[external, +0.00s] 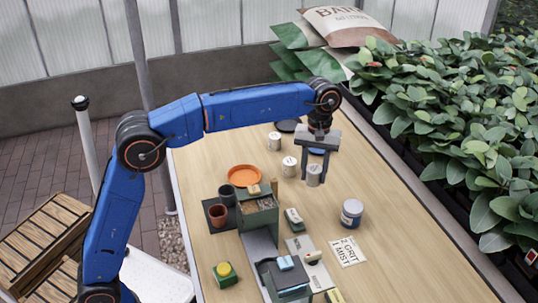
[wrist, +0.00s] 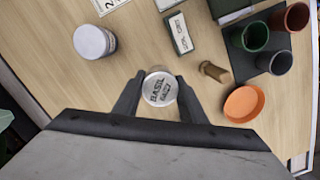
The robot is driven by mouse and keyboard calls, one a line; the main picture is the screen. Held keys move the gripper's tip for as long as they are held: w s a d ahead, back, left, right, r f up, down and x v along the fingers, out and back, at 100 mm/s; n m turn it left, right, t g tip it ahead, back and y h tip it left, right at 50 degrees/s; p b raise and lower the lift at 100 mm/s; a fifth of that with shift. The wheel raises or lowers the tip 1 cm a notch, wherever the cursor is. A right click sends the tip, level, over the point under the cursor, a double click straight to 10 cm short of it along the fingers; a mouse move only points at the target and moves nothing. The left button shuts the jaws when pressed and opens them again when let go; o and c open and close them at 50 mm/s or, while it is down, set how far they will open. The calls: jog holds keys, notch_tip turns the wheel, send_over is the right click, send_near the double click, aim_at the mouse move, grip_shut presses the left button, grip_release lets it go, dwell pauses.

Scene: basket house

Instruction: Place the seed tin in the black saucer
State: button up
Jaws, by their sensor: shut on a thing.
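A pale metal seed tin (external: 314,176) is between the fingers of my gripper (external: 315,168). In the wrist view the tin (wrist: 160,90) shows its round lid, lettered "BASIL", and my gripper (wrist: 160,84) is shut on its sides. I cannot tell whether its base touches the table. The black saucer (external: 288,126) lies at the far end of the table, beyond and left of my gripper in the external view. It is partly hidden by a pale tin and is out of the wrist view.
Two pale tins (external: 274,142) (external: 289,166) stand left of my gripper. A blue saucer (external: 318,150) lies just behind it. Plants line the right edge.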

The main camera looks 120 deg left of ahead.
jog(key=s+a+r+n, duration=0.25)
jog(key=a+n, duration=0.35)
jog(key=a, duration=0.7)
jog(key=n+t+y, duration=0.1)
jog(key=n+y, duration=0.1)
jog(key=n, duration=1.5)
send_over(290, 124)
notch_tip(290, 124, down, 3)
jog(key=shift+s+f, duration=0.2)
jog(key=shift+f, duration=4.25)
jog(key=o, duration=1.1)
jog(key=shift+f, duration=0.1)
jog(key=shift+o, duration=0.2)
